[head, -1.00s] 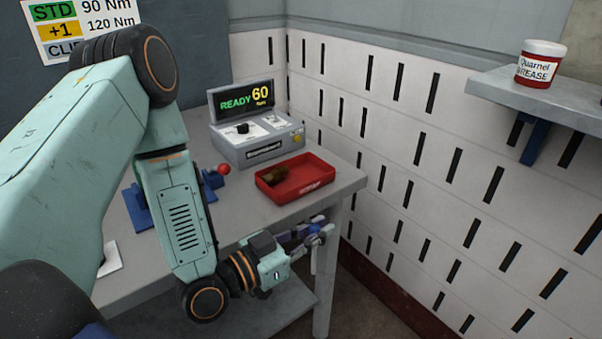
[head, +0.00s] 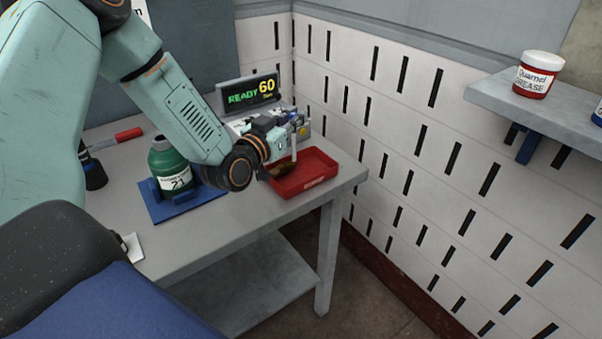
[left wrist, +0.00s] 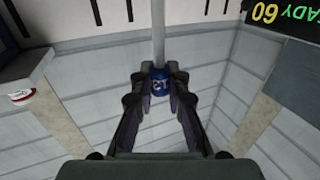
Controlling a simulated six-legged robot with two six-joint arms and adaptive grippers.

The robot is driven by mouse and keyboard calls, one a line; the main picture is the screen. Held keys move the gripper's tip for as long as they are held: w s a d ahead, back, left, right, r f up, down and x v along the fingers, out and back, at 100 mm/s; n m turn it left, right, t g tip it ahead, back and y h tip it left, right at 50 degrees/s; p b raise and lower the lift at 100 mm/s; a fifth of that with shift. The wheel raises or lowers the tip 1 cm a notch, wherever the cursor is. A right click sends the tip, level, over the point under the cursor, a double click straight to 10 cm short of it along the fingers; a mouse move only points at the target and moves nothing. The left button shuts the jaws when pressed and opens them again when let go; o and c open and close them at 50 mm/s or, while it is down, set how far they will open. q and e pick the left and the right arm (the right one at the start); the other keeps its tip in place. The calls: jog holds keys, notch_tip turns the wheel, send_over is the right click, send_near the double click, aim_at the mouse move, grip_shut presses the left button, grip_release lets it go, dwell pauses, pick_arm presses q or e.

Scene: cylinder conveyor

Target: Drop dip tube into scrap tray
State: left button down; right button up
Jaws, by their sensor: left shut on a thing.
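My left gripper (head: 299,127) is shut on the dip tube (head: 293,153), a thin pale tube that hangs down from the fingers. In the left wrist view the fingers (left wrist: 159,82) close on its blue head (left wrist: 159,73) marked 21, and the grey tube (left wrist: 158,35) runs away from it. The gripper and tube are above the tray's back left part in the head view. My right gripper is not in view.
A test console (head: 237,125) reading READY 60 stands behind the gripper. A green cylinder (head: 168,165) marked 21 stands in a blue holder (head: 155,208) on the left. A red-handled tool (head: 128,134) lies behind it. A grease tub (head: 537,75) stands on the right shelf (head: 520,110).

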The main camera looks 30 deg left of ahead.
aim_at(294, 138)
pick_arm(q)
jog(key=f+b, duration=0.1)
jog(key=f, duration=0.1)
jog(key=f+b, duration=0.1)
jog(key=b, duration=0.1)
jog(key=shift+w+d+f, duration=0.1)
jog(key=shift+d+f, duration=0.1)
jog(key=shift+f, duration=0.2)
jog(key=shift+a+f+b, duration=0.1)
jog(key=shift+f+b, duration=0.6)
jog(key=shift+b, duration=0.05)
jog(key=shift+r, duration=0.1)
jog(key=c, duration=1.3)
grip_release()
jog(key=shift+o, duration=0.2)
jog(key=s, duration=0.5)
jog(key=shift+s, duration=1.35)
